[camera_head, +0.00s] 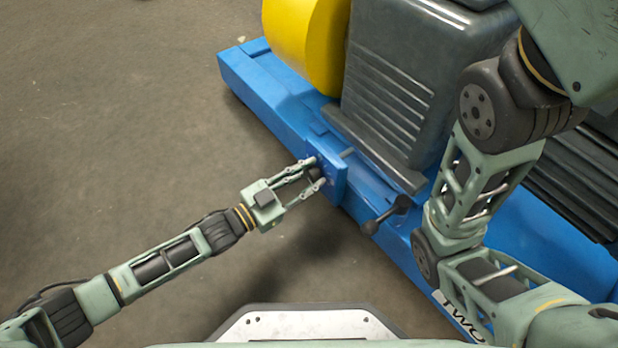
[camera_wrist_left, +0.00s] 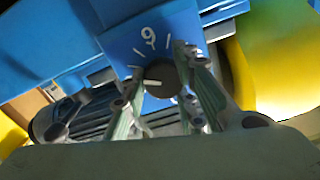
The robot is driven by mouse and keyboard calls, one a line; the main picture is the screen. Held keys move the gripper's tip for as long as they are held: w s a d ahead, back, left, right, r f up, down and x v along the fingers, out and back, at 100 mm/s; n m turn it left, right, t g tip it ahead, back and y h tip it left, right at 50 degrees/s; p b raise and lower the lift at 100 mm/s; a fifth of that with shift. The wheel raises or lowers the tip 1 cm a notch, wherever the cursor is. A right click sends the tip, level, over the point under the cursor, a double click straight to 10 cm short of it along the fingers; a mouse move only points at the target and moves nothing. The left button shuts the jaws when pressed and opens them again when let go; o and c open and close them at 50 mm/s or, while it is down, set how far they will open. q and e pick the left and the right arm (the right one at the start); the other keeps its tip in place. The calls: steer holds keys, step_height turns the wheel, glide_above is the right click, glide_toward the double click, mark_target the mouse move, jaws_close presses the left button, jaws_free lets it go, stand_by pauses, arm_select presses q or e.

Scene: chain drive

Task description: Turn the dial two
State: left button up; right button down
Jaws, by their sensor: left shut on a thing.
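A dark round dial (camera_wrist_left: 163,75) with a pale pointer mark sits on a blue plate (camera_wrist_left: 140,42) with white tick marks and a white numeral, in the left wrist view. In the head view the dial (camera_head: 315,173) shows small on the blue plate (camera_head: 333,178) at the side of the machine. My left gripper (camera_head: 317,172) reaches it from the left, with one finger on each side of the dial. It is shut on the dial, and its fingers (camera_wrist_left: 165,85) also show in the left wrist view. My right gripper is out of the picture; only my right arm shows.
The blue machine base (camera_head: 270,95) carries a yellow guard (camera_head: 305,40) and a dark grey ribbed housing (camera_head: 395,85). A dark lever (camera_head: 386,215) sticks out right of the dial. The label "TWO" (camera_head: 462,316) is on the base. Bare floor (camera_head: 120,120) lies open at left.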

arm_select(q)
steer(key=shift+s+d+r+n+p, duration=0.1)
steer(key=shift+s+d+n+p, duration=0.1)
steer(key=shift+n+p, duration=0.4)
steer(key=shift+s+d+n+p, duration=0.1)
steer(key=shift+s+n+p, duration=0.05)
steer(key=shift+n+p, duration=0.4)
jaws_close()
steer(key=shift+n+p, duration=1.05)
steer(key=shift+n, duration=0.6)
steer(key=shift+s, duration=0.1)
steer(key=o, duration=0.9)
jaws_free()
steer(key=shift+o, duration=0.2)
steer(key=shift+a, duration=0.1)
steer(key=shift+w+a, duration=0.1)
steer(key=shift+w, duration=0.1)
